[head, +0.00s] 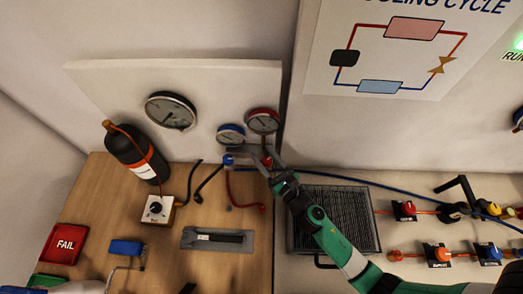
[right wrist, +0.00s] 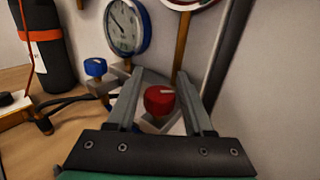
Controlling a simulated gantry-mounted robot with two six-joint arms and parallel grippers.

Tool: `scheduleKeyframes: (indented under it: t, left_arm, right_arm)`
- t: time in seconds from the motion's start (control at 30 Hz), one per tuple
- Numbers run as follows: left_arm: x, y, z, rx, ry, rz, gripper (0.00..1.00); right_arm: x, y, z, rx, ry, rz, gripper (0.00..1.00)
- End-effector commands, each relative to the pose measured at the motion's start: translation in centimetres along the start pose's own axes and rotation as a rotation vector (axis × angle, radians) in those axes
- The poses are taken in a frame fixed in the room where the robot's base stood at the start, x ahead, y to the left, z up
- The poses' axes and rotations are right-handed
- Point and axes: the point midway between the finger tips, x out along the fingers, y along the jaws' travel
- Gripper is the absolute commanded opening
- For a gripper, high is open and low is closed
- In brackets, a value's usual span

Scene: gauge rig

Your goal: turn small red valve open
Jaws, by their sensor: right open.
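The small red valve (right wrist: 159,100) is a round knob with a light mark on top, on a grey block below the red-rimmed gauge. My right gripper (right wrist: 162,78) is open, with one finger on each side of the red knob. I cannot tell whether either finger touches it. In the head view my right gripper (head: 258,162) reaches up to the gauge block from the lower right and partly hides the red valve (head: 267,161). A small blue valve (right wrist: 95,67) stands to the left, outside the fingers. My left gripper does not show.
A blue gauge (head: 231,134) and a red gauge (head: 263,121) stand just behind the valves. Blue and red hoses (head: 231,190) run close below. A black bottle (head: 136,152) stands at the left. A dark ribbed panel (head: 335,215) lies beside my right arm.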

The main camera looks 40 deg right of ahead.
Motion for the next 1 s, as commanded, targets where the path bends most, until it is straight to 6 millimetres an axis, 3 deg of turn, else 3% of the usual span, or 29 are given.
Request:
scheduleKeyframes:
  t: [0.13, 0.37, 0.4, 0.7, 1.0]
  left_arm:
    - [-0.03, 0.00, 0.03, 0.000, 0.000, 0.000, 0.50]
    - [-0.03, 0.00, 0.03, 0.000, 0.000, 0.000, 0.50]
    - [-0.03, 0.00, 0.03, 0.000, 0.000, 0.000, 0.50]
    - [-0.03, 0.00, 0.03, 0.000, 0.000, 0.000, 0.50]
    - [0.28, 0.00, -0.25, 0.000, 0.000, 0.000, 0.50]
  right_arm:
    - [1.35, -0.01, -0.01, 0.001, 0.000, 0.000, 0.52]
    - [1.49, -0.01, -0.03, 0.000, 0.000, 0.000, 0.52]
    - [1.48, -0.01, -0.03, 0.000, 0.000, 0.000, 0.50]
    - [1.46, -0.01, -0.02, 0.000, 0.000, 0.000, 0.00]
    - [1.50, -0.04, 0.14, -0.001, 0.000, 0.015, 0.00]
